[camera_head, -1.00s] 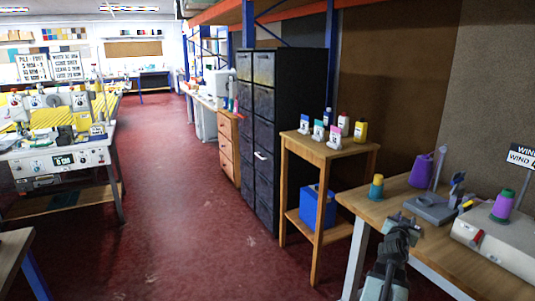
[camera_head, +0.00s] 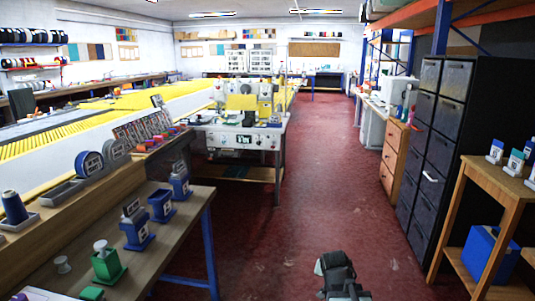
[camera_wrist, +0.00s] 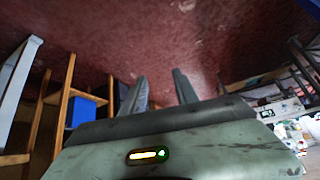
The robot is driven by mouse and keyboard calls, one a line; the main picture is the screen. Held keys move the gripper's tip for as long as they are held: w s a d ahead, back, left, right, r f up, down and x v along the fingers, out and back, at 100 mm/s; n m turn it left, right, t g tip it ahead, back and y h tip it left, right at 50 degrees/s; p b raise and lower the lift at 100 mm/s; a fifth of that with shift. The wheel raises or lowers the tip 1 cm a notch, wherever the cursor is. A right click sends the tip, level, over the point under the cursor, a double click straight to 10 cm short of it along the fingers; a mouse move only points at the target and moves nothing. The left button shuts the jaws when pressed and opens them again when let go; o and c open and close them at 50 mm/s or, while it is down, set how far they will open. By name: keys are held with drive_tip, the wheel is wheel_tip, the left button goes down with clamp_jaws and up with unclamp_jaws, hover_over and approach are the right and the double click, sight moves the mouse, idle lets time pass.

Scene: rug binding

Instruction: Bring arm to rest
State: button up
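My arm's end with my gripper (camera_head: 338,272) shows at the bottom of the head view, dark and grey-green, in front of the red floor. In the wrist view my gripper (camera_wrist: 160,88) has its two grey fingers apart, with only red floor showing between them. It holds nothing that I can see and touches nothing. Most of the arm is below the head view's edge.
A wooden bench (camera_head: 150,258) with blue holders and spools stands at left. A sewing machine table (camera_head: 235,138) is ahead. Dark drawer cabinets (camera_head: 440,135) and a wooden stand (camera_head: 462,200) line the right. The red floor (camera_head: 315,180) between is clear.

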drive_tip(key=s+a+f+n+g+y, duration=0.1)
drive_tip(key=s+a+f+n+g, duration=0.2)
drive_tip(key=s, duration=0.4)
drive_tip(key=s+a+f+n+g+y, duration=0.1)
drive_tip(key=s+a+f+g+y, duration=0.15)
drive_tip(key=s+a, duration=0.3)
wheel_tip(320, 180, up, 21)
drive_tip(key=s+g+p, duration=0.1)
drive_tip(key=p, duration=1.9)
drive_tip(key=shift+s+d+n+h, duration=0.3)
drive_tip(key=shift+n+h, duration=0.1)
drive_tip(key=shift+h, duration=0.05)
